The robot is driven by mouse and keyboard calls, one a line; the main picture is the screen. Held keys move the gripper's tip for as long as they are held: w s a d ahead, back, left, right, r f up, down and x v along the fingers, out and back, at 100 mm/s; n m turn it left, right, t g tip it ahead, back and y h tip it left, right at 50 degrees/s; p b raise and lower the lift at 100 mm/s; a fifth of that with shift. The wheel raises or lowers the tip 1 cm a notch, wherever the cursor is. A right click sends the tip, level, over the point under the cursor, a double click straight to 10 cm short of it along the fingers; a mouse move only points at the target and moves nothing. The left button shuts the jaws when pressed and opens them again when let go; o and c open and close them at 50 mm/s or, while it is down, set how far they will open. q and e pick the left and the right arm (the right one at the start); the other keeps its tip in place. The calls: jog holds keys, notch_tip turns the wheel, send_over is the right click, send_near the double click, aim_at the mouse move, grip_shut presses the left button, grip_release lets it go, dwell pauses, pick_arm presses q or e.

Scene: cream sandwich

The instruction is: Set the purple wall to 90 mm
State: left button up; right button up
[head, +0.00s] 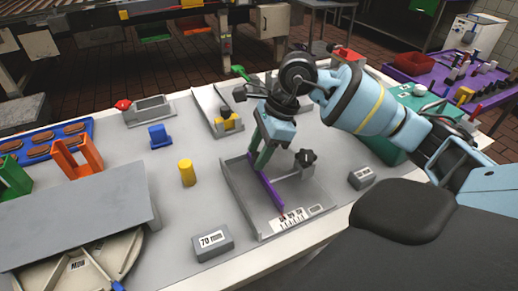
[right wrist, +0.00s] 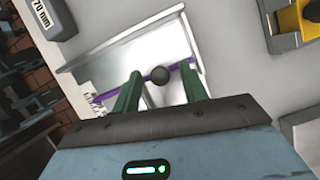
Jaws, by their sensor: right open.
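The purple wall (head: 269,194) stands in a grey tray (head: 236,202) with a printed scale (head: 290,219) at its near end. The numbers on the scale are too small to read surely. My right gripper (head: 258,168) points down over the far part of the wall, open. In the right wrist view its green fingers are spread, with the knob (right wrist: 160,75) showing between them and the purple wall (right wrist: 112,93) running behind. Contact with knob or wall cannot be told. My left gripper is out of view.
A grey block marked 70 mm (head: 212,242) lies left of the tray. Another grey block (head: 362,177) lies right of it. A yellow cylinder (head: 187,172) and blue piece (head: 159,136) stand further left. A green case (head: 405,112) sits behind my right arm.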

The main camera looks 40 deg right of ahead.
jog(key=shift+c, duration=0.4)
grip_shut()
jog(key=shift+s+d+b, duration=0.15)
jog(key=shift+d+b, duration=0.05)
jog(key=shift+d, duration=0.5)
jog(key=shift+s+d+b, duration=0.15)
jog(key=shift+d, duration=0.55)
jog(key=shift+o, duration=0.4)
grip_release()
jog(key=shift+r, duration=0.1)
